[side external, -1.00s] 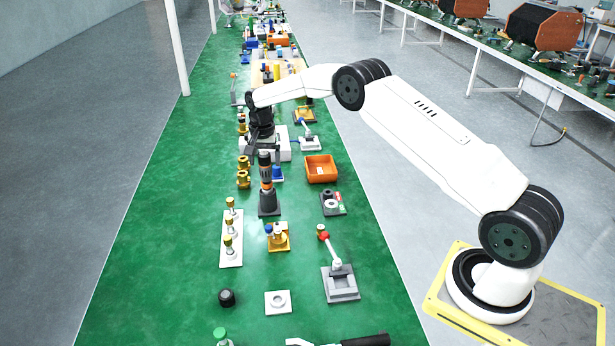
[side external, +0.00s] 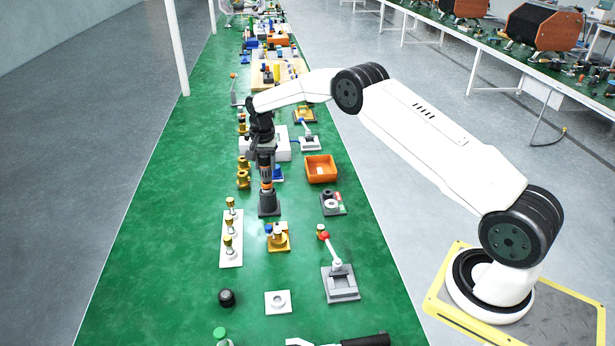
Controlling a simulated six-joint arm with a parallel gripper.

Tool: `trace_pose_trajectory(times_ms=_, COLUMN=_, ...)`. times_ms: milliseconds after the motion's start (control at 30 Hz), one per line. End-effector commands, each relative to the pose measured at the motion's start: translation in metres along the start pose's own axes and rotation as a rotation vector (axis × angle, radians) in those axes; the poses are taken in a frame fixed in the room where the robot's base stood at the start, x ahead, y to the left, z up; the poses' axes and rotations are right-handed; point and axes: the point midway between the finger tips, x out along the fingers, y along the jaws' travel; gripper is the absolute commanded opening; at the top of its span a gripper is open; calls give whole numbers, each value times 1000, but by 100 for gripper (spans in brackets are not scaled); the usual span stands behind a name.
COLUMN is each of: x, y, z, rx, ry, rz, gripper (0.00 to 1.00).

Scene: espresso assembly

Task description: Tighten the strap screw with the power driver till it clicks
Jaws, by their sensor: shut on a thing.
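The power driver (side external: 266,174), dark with an orange band, stands upright in a dark grey holder (side external: 269,204) on the green bench. My gripper (side external: 265,153) is above the holder with its fingers shut around the driver's upper part. The driver's lower end is hidden in the holder. I cannot make out the strap screw at this size.
A white block (side external: 280,148) stands behind my gripper. An orange bin (side external: 321,169) is to the right, and a white rack with brass parts (side external: 231,246) is front left. A gold fixture (side external: 278,241) stands in front of the holder. The bench's left side is clear.

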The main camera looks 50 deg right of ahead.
Motion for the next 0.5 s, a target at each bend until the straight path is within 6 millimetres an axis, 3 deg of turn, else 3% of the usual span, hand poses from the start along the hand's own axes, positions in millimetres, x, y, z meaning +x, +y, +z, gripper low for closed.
trace_pose_trajectory(times_ms=500, x=-4, y=0, z=0, rx=0, ry=2, rz=-2, gripper=0)
